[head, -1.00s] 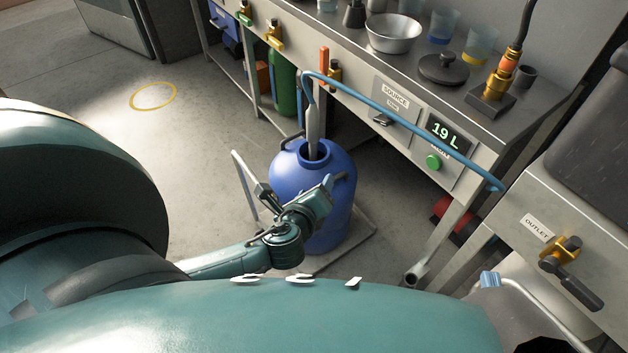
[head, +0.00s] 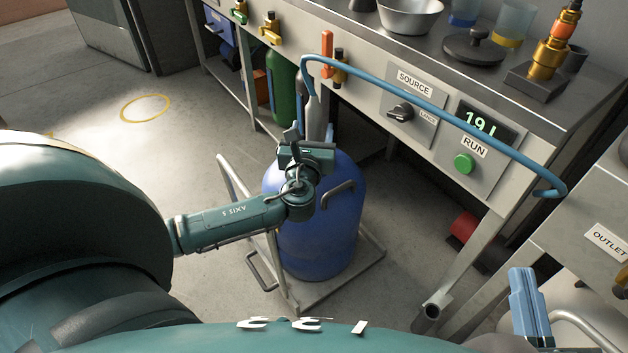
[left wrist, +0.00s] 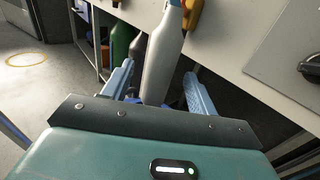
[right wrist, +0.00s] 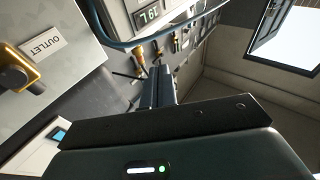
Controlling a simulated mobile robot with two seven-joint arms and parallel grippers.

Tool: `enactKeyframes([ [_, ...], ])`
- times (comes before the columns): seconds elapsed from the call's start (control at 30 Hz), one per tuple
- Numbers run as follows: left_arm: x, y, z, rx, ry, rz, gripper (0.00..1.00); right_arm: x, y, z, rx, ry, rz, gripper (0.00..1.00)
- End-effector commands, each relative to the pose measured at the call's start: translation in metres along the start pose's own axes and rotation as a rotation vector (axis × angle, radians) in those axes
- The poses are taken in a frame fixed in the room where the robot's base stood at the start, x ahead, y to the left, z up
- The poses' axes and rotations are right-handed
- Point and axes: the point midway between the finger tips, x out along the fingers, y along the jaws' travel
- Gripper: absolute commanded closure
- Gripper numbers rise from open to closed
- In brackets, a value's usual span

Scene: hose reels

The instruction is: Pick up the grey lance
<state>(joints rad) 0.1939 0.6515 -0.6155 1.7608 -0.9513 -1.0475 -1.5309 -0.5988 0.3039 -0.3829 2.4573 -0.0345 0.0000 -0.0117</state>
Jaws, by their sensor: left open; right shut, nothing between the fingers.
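The grey lance (head: 314,118) stands upright at the blue drum (head: 330,225), with a blue hose (head: 425,103) at its top. My left gripper (head: 304,142) is just in front of the lance and hides its lower part and the drum's mouth. In the left wrist view the lance (left wrist: 163,58) rises between the two open light-blue fingers (left wrist: 158,76), with gaps at both sides; its lower end is hidden by the gripper body. My right gripper (head: 523,285) is shut and empty at the lower right, far from the lance; it also shows in the right wrist view (right wrist: 157,82).
A steel bench (head: 440,165) with an orange lever (head: 326,52), a SOURCE knob (head: 400,111) and a green RUN button (head: 464,164) stands right behind the lance. The drum sits on a framed trolley (head: 335,285). Open floor (head: 100,150) lies at left.

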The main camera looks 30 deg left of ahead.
Motion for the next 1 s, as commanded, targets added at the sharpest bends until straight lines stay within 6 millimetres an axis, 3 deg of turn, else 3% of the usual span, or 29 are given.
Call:
enactKeyframes([
  [0.17,0.015,0.000,0.000,0.000,-0.003,0.001,0.42,0.001,0.001,0.001,-0.008,0.030,-0.005,1.00],
  [0.4,0.049,0.000,0.003,-0.001,-0.002,0.001,0.42,0.013,0.008,-0.022,-0.100,0.184,-0.022,1.00],
  [0.7,0.055,0.000,0.005,-0.001,0.001,-0.001,0.42,0.015,0.009,-0.029,-0.116,0.208,-0.024,1.00],
  [1.0,0.054,-0.001,0.005,-0.001,0.001,-0.001,0.65,0.015,0.009,-0.028,-0.116,0.208,-0.024,1.00],
])
